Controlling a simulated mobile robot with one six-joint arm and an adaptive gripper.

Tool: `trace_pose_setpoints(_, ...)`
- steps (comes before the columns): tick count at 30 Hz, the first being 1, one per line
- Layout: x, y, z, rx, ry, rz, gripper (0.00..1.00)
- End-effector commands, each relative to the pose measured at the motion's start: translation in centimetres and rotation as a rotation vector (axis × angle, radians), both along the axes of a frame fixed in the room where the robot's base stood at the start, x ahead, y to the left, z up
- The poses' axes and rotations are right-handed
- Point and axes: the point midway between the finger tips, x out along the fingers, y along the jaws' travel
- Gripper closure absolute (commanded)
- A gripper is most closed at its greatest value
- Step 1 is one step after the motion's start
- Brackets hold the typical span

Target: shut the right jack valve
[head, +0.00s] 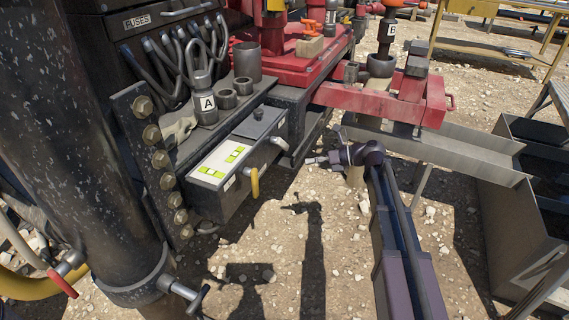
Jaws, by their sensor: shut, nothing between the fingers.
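A grey control box (230,165) with green-and-yellow labels on top is fixed to the side of the rig. Two levers are on its face: a yellow-gripped one (254,182) hanging downward, and a pale one (279,143) farther right, pointing sideways. I see no readable name on either, so I cannot tell for certain which is the right jack valve. My gripper (314,161) is small in view, at the end of my purple arm. It points left, appears to the right of the pale lever, and holds nothing.
A black jack column (85,130) stands at the left, with a red-ended handle (62,284) near its foot. A bolted plate (150,150) borders the box. A red frame (390,103) and a metal trough (440,145) lie beyond my arm. Gravel below the box is open.

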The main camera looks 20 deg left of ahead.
Motion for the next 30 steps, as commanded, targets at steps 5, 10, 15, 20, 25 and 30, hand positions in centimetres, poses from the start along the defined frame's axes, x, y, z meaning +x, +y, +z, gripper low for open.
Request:
trace_pose_setpoints(5,0.0,-0.7,-0.5,0.039,0.075,-0.029,1.0)
trace_pose_setpoints(10,0.0,-0.9,-0.3,0.05,0.097,-0.037,1.0)
trace_pose_setpoints(15,0.0,-0.9,-0.2,0.051,0.097,-0.037,1.0)
trace_pose_setpoints(20,0.0,-0.8,-0.3,0.051,0.096,-0.036,1.0)
trace_pose_setpoints(25,-0.1,-0.3,-0.4,0.05,0.097,-0.034,1.0)
trace_pose_setpoints(30,-0.3,0.9,-0.8,0.05,0.096,-0.035,1.0)
